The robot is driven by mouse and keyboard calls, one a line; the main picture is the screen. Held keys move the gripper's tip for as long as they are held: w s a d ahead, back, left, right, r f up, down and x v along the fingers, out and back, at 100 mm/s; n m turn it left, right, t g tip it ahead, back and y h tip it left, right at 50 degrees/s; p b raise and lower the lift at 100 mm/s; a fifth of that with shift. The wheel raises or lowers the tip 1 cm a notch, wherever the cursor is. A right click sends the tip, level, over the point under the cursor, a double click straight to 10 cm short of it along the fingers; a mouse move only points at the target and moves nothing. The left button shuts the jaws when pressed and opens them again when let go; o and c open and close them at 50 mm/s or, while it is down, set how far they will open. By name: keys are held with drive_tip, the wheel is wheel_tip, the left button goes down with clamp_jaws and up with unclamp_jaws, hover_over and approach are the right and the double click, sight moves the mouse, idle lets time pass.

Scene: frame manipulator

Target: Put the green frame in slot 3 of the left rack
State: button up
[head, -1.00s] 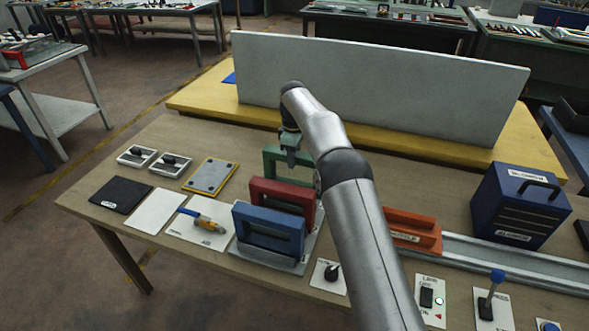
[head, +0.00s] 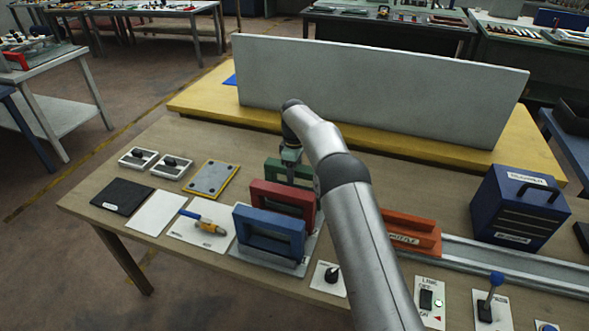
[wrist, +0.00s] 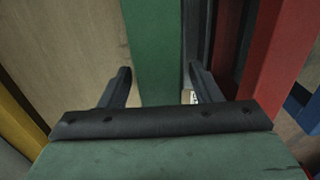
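The green frame (head: 274,170) stands upright at the far end of the left rack (head: 263,263), behind the red frame (head: 265,190) and the blue frame (head: 268,228). My gripper (head: 291,160) is over its top bar. The wrist view shows the green frame's bar (wrist: 157,50) between the two fingers of my gripper (wrist: 160,78), which lie close along both sides of it. The frame's lower part is hidden by the red frame, so I cannot tell whether it rests in a slot.
The red frame also shows close on the right in the wrist view (wrist: 270,60). A yellow-edged plate (head: 211,178) and a tool (head: 207,224) lie left of the rack. A grey panel (head: 380,90) stands behind.

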wheel_tip(320, 180, up, 12)
drive_tip(key=s+d+r+m, duration=0.4)
drive_tip(key=s+d+r, duration=0.3)
drive_tip(key=r, duration=0.2)
drive_tip(key=s+d+r+m, duration=0.1)
drive_tip(key=s+d+m, duration=0.1)
drive_tip(key=s+d, duration=0.3)
drive_tip(key=s+d+r+m, duration=0.2)
drive_tip(key=s, duration=0.6)
drive_tip(key=s+d+f+m, duration=0.2)
drive_tip(key=s+f, duration=0.1)
drive_tip(key=s, duration=0.6)
drive_tip(key=s+d+f+m, duration=0.2)
drive_tip(key=s+f, duration=0.1)
drive_tip(key=s, duration=0.6)
drive_tip(key=s+d+f+m+t, duration=0.1)
drive_tip(key=s+d+f+m, duration=0.2)
drive_tip(key=s, duration=0.5)
drive_tip(key=shift+s+f, duration=0.25)
drive_tip(key=shift+s, duration=0.15)
drive_tip(key=shift+a, duration=0.1)
